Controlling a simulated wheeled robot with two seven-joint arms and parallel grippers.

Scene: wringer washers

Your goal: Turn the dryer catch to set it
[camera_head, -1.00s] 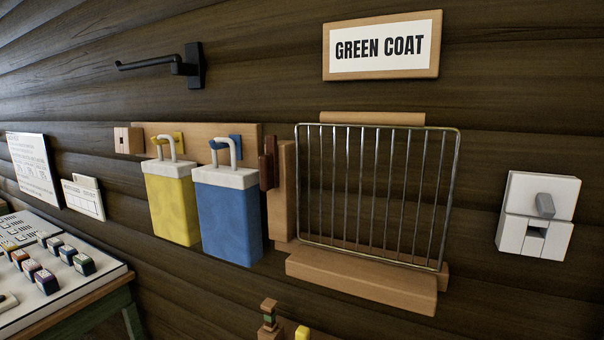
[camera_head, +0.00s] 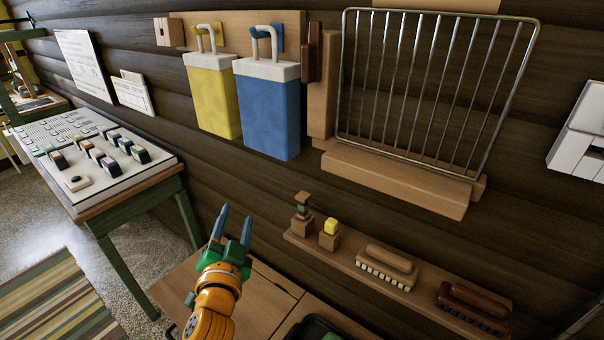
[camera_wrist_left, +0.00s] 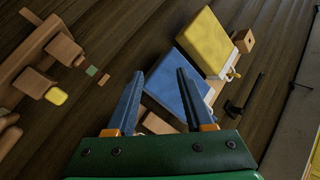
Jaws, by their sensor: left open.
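The dryer is a wire rack (camera_head: 432,95) on the dark plank wall, with a wooden ledge (camera_head: 395,180) below it. A dark red-brown upright piece, which looks like the catch (camera_head: 312,52), is on the wooden post (camera_head: 322,100) at the rack's left side. My left gripper (camera_head: 235,222) is open and empty, well below and left of the catch, under the blue bag. In the left wrist view its two fingers (camera_wrist_left: 157,90) are spread apart with nothing between them. I cannot make out the catch there. My right gripper is not in view.
A yellow bag (camera_head: 212,95) and a blue bag (camera_head: 268,112) hang left of the post. A low shelf (camera_head: 345,262) below holds brushes (camera_head: 388,265) and small blocks. A table with a button panel (camera_head: 95,155) stands at left. A white box (camera_head: 580,135) is at right.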

